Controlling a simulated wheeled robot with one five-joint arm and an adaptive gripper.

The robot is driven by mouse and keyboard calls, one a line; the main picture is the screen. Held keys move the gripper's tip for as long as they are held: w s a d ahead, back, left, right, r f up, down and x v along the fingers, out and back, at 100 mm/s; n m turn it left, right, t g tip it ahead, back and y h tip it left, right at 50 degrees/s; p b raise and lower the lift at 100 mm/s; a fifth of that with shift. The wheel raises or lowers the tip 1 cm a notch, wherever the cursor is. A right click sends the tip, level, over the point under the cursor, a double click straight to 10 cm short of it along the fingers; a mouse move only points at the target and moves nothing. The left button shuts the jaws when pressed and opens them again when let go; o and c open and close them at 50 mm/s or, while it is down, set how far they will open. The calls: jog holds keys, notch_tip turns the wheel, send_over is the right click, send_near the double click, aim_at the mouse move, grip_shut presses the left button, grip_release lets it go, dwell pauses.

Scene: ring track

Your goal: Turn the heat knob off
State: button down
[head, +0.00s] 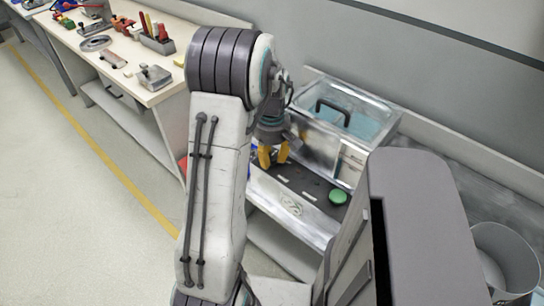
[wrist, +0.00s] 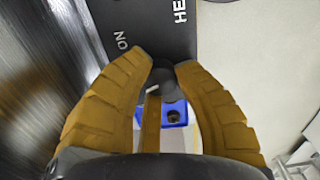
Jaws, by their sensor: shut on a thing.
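The heat knob (wrist: 166,78) is a dark round knob between my yellow fingertips in the wrist view, with a small white mark near it. It sits at the edge of a dark panel (wrist: 215,30) lettered "ON" and "HE", the rest cut off. My gripper (wrist: 166,70) is shut on the knob, one finger on each side. In the head view my gripper (head: 272,158) is at the left front of a metal tank (head: 318,148) with a clear lid; the knob is hidden there.
A green round button (head: 337,196) is on the dark surface in front of the tank. A blue block with a dark hole (wrist: 175,113) shows beyond the knob. A workbench with tools (head: 120,60) stands at left, a grey bin (head: 505,250) at right. The floor at left is clear.

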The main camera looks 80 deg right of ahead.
aim_at(271, 156)
jog(key=c, duration=0.9)
grip_release()
jog(key=shift+w, duration=0.1)
notch_tip(271, 156, up, 12)
dwell(0.7)
